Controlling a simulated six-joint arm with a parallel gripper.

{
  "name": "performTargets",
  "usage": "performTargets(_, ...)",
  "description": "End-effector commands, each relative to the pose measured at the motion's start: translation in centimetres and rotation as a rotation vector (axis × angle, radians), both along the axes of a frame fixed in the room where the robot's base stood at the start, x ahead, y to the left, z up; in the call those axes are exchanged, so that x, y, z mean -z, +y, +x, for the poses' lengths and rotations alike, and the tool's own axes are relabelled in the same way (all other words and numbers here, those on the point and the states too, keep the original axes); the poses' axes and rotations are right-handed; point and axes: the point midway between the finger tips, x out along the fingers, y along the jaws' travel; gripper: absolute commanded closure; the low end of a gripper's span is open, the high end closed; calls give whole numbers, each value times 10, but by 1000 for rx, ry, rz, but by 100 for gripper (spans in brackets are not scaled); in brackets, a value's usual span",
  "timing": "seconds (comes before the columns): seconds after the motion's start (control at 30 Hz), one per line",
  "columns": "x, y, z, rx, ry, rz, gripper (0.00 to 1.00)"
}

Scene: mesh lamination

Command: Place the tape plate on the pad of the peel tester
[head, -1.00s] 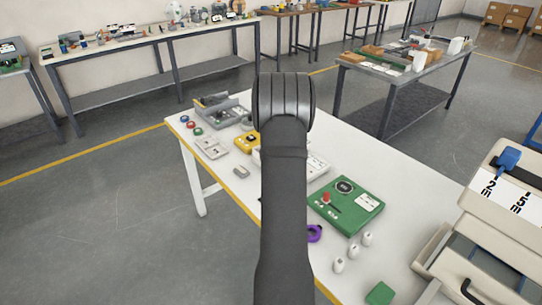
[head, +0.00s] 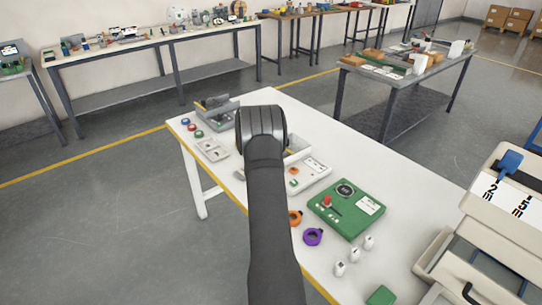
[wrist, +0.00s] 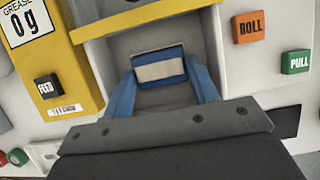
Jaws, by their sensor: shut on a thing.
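The tape plate (wrist: 159,70) is a small blue plate with a pale strip across it, in the middle of the wrist view. My gripper (wrist: 160,82) has two blue fingers and is shut on the plate from both sides. The plate is in front of a pale recess of a white machine (wrist: 262,72) with ROLL and PULL buttons, apparently the peel tester. I cannot tell whether the plate touches a pad, as the pad does not show clearly. In the head view my arm hides the gripper and plate; the white machine (head: 318,172) shows to its right.
A yellow unit (wrist: 60,60) with a FEED button and a 0 g label stands at the left of the recess. In the head view, a green device (head: 347,208), orange ring (head: 295,217), purple ring (head: 313,237) and white pieces (head: 354,255) lie nearer on the table.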

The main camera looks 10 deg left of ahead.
Motion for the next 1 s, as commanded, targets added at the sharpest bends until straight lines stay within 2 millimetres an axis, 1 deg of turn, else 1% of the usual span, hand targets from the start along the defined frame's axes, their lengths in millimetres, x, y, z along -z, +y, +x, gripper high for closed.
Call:
performTargets(0.13,-1,0,0,0,-1,0,69)
performTargets(0.27,2,0,0,0,0,0,69)
performTargets(0.3,2,0,0,0,-1,-1,42)
performTargets(0.33,2,0,0,0,-1,-1,37)
performTargets(0.67,-1,0,0,0,-1,0,37)
performTargets(0.77,-11,3,-1,-1,-3,1,37)
performTargets(0.83,-21,6,-4,-1,-3,1,37)
performTargets(1.0,-56,16,-15,-1,-3,1,37)
